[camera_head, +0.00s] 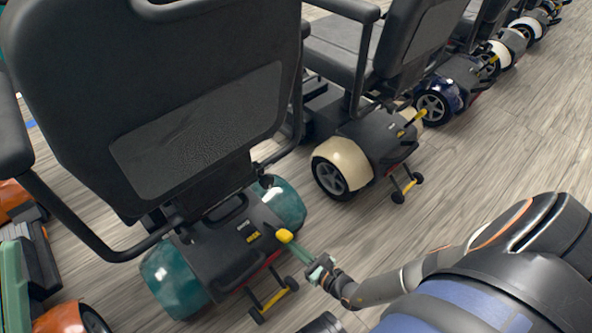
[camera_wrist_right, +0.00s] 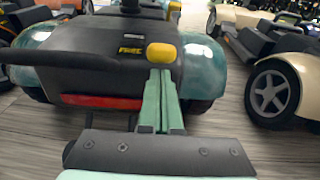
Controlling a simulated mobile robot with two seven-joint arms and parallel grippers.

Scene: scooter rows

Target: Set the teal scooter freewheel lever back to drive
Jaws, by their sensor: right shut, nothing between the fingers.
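The teal scooter (camera_head: 175,278) stands at the front left with its back towards me. Its lever's yellow knob (camera_head: 284,236) is at the right of the rear housing. In the wrist view the knob (camera_wrist_right: 161,53) sits beside a yellow label (camera_wrist_right: 130,50) that seems to read FREE. My right gripper (camera_head: 305,252) is shut and empty, its pale green fingers pointing at the knob. In the wrist view the fingertips (camera_wrist_right: 161,73) are just below the knob; I cannot tell if they touch it. The lever's stem is mostly hidden. I cannot make out my left gripper.
The seat back (camera_head: 170,90) overhangs the housing. Anti-tip wheels (camera_head: 272,300) stick out behind. A cream scooter (camera_head: 345,165) and a dark blue one (camera_head: 455,85) stand further along the row. An orange scooter (camera_head: 65,318) is at the left. The floor (camera_head: 480,170) at the right is clear.

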